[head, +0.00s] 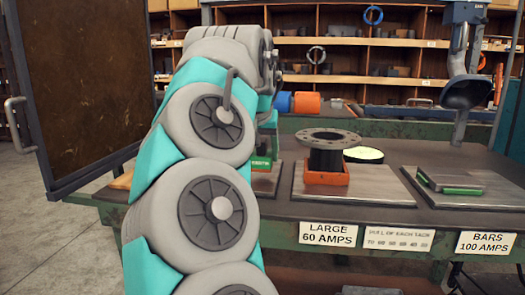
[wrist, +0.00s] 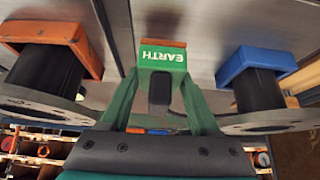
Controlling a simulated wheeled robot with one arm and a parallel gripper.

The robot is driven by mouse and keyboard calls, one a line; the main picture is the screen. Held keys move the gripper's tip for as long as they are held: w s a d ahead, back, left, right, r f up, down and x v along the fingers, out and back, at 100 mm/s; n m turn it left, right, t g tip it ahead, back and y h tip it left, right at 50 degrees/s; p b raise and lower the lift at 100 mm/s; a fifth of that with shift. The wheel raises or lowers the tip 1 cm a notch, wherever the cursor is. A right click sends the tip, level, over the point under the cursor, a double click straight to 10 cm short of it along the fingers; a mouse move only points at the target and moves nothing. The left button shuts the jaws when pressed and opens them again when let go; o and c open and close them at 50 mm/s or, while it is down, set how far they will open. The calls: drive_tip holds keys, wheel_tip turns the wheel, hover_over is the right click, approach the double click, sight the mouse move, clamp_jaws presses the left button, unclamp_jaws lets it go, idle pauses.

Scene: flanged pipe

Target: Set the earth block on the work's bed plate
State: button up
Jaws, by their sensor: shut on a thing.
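The earth block (wrist: 163,56) is green, with a white EARTH label and a copper-coloured edge. It sits between the fingertips of my gripper (wrist: 160,84), which is shut on it. In the head view the block (head: 261,164) shows partly behind my arm, low over the left bed plate (head: 268,184). In the wrist view this grey bed plate (wrist: 205,25) is behind the block, beside a blue-based flanged pipe (wrist: 256,75). I cannot tell whether the block touches the plate. My arm hides the blue-based pipe in the head view.
An orange-based flanged pipe (head: 326,160) stands on the neighbouring plate (head: 345,193); it also shows in the wrist view (wrist: 50,65). A green-and-grey piece (head: 452,183) lies on the right plate. A dark screen (head: 80,85) stands left.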

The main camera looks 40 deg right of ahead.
drive_tip(key=shift+f+b, duration=0.3)
drive_tip(key=shift+f, duration=0.25)
drive_tip(key=shift+a+f, duration=0.1)
drive_tip(key=shift+f, duration=0.5)
idle(0.9)
drive_tip(key=o, duration=1.4)
drive_tip(key=shift+o, duration=0.2)
drive_tip(key=v, duration=0.6)
drive_tip(key=shift+s+a+r, duration=0.15)
drive_tip(key=shift+a+r, duration=0.05)
drive_tip(key=shift+r, duration=0.1)
drive_tip(key=shift+s+a+r, duration=0.15)
drive_tip(key=shift+s+r, duration=0.1)
drive_tip(key=shift+r, duration=0.15)
